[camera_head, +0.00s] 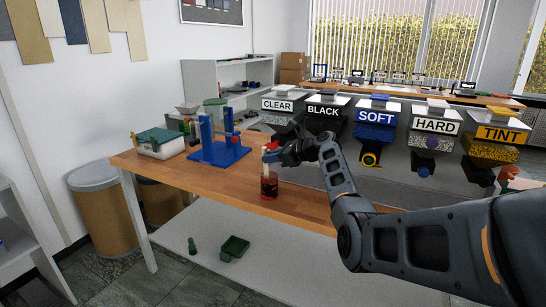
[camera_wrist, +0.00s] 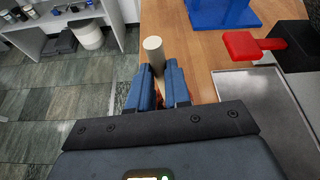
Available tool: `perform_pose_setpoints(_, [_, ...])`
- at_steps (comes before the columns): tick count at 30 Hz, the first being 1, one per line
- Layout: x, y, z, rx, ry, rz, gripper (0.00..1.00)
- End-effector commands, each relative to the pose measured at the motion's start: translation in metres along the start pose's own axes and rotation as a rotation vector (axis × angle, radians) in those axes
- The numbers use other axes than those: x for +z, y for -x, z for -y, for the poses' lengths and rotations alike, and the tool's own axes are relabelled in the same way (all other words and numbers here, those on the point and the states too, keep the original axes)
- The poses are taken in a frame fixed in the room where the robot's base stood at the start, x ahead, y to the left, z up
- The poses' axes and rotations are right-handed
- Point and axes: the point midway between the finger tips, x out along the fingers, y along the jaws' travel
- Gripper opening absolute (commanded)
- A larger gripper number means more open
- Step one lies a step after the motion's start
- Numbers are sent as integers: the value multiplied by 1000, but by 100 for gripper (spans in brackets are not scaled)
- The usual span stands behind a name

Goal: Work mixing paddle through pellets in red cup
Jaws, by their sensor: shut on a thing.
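The red cup (camera_head: 269,185) is a see-through red cup standing on the wooden table near its front edge, with dark contents low inside. The mixing paddle (camera_head: 265,162) has a pale wooden handle and stands nearly upright, its lower end inside the cup. My gripper (camera_head: 273,157) is above the cup, its blue fingers shut on the paddle's handle. In the wrist view the handle (camera_wrist: 153,52) sticks out between the blue fingers (camera_wrist: 157,88). The cup is mostly hidden there; a bit of red shows beside the fingers. The pellets cannot be made out singly.
A blue press frame (camera_head: 219,145) stands behind the cup to the left. A white box with a green cloth (camera_head: 160,143) sits at the table's left end. A red-handled part (camera_wrist: 254,45) and a metal tray (camera_wrist: 262,105) lie right of my gripper. Labelled bins (camera_head: 375,115) stand behind.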

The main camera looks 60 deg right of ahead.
Motion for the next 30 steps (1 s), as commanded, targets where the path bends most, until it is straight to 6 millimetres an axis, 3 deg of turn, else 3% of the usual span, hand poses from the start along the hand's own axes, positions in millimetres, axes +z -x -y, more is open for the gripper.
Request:
perform_pose_setpoints(17, [24,18,10,1,0,1,0])
perform_pose_setpoints(30, [19,17,6,2,-1,0,0])
